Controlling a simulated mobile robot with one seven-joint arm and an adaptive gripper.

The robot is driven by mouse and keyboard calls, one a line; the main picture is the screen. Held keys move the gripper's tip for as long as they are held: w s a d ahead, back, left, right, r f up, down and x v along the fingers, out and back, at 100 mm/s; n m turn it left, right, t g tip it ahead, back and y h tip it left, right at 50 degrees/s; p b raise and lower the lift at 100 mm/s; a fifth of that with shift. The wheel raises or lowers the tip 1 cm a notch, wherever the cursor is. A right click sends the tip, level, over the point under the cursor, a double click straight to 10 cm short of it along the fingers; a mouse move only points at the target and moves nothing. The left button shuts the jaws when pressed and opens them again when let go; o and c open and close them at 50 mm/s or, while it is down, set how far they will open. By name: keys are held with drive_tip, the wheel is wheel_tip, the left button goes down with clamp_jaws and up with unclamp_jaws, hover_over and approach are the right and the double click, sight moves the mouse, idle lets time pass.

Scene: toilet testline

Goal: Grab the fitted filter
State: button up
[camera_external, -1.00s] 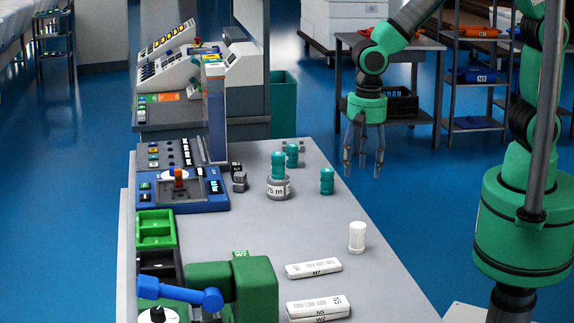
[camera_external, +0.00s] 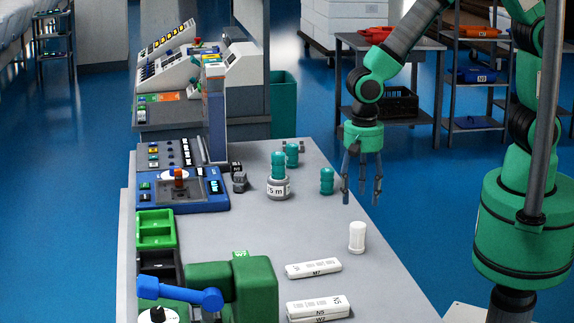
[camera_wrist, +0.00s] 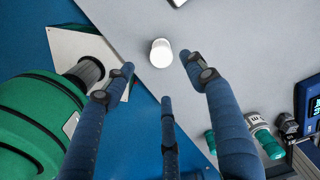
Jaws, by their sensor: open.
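A teal ribbed cylinder (camera_external: 278,163) stands in a grey labelled round holder (camera_external: 278,190) on the bench; it looks like the fitted filter. In the wrist view this teal cylinder (camera_wrist: 270,147) and its holder (camera_wrist: 257,122) are at the lower right. A loose teal cylinder (camera_external: 327,181) stands to its right, and another (camera_external: 292,155) behind it. A white ribbed cylinder (camera_external: 357,237) stands near the bench's right edge; it is between the fingertips' directions in the wrist view (camera_wrist: 161,53). My three-fingered gripper (camera_external: 362,198) is open and empty, apart from all of them, above the bench's right edge.
White flat packs (camera_external: 314,268) lie at the front of the bench (camera_external: 300,228). A blue device (camera_external: 183,190), green bins (camera_external: 155,229) and a green-and-blue machine (camera_external: 232,288) line the left side. The bench middle is clear.

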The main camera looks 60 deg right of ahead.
sight(358, 224)
wheel_tip(358, 224, down, 6)
drive_tip(key=shift+r+b, duration=0.1)
drive_tip(key=shift+b, duration=0.45)
drive_tip(key=shift+w+a+f+b, duration=0.1)
drive_tip(key=shift+f+b, duration=0.35)
drive_tip(key=shift+f, duration=0.85)
drive_tip(key=shift+a+f+b, duration=0.1)
drive_tip(key=shift+f+b, duration=0.35)
drive_tip(key=shift+f, duration=0.85)
drive_tip(key=c, duration=1.3)
